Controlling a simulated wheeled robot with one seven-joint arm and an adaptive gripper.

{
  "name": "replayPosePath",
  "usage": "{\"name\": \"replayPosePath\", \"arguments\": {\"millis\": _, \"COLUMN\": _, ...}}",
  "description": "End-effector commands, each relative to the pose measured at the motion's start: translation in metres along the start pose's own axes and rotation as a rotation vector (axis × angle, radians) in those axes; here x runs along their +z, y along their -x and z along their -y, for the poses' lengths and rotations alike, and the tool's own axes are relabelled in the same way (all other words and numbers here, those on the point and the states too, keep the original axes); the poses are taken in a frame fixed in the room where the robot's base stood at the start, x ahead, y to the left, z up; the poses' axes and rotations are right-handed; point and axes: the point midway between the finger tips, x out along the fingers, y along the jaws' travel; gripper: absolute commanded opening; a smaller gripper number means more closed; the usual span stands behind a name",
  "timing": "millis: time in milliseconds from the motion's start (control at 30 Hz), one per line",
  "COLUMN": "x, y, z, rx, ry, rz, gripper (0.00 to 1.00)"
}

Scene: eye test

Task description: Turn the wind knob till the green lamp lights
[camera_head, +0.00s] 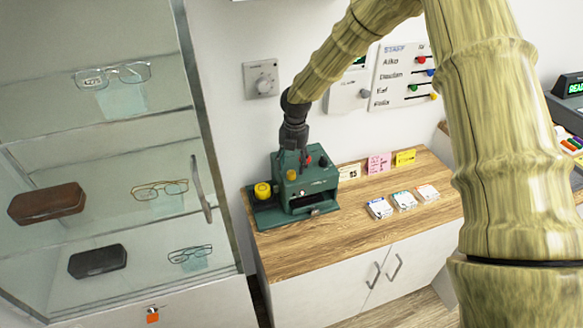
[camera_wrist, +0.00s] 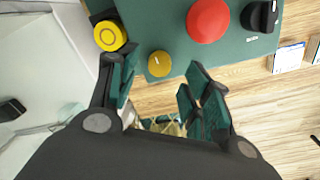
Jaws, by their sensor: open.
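A green machine (camera_head: 322,186) stands on the wooden counter. In the wrist view its green top (camera_wrist: 165,22) carries a red dome (camera_wrist: 208,20), a smaller amber dome (camera_wrist: 159,64) and a black knob (camera_wrist: 262,16) with a white label too small to read. A yellow ringed round part (camera_wrist: 110,36) is at its left. I cannot tell which part is the wind knob, and I make out no lit green lamp. My gripper (camera_head: 303,158) is open and empty above the machine, pointing down. In the wrist view the amber dome shows between its fingers, beyond them; contact is not visible.
A glass cabinet (camera_head: 120,205) with glasses and cases stands left of the counter (camera_head: 350,222). Small cards (camera_head: 404,200) lie right of the machine, with notes (camera_head: 379,163) behind.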

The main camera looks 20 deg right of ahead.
Motion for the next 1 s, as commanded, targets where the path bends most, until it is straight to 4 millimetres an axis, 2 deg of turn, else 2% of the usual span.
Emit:
{"name": "replayPosePath", "arguments": {"millis": 333, "x": 0.0, "y": -0.032, "z": 0.0, "rx": 0.0, "ry": 0.001, "rz": 0.0, "gripper": 0.49}}
{"name": "replayPosePath", "arguments": {"millis": 733, "x": 0.0, "y": -0.038, "z": 0.0, "rx": 0.001, "ry": 0.0, "rz": 0.0, "gripper": 0.49}}
{"name": "replayPosePath", "arguments": {"millis": 767, "x": 0.0, "y": -0.038, "z": 0.0, "rx": 0.001, "ry": 0.0, "rz": 0.0, "gripper": 0.47}}
{"name": "replayPosePath", "arguments": {"millis": 1000, "x": 0.0, "y": -0.038, "z": 0.0, "rx": 0.001, "ry": 0.0, "rz": 0.0, "gripper": 0.03}}
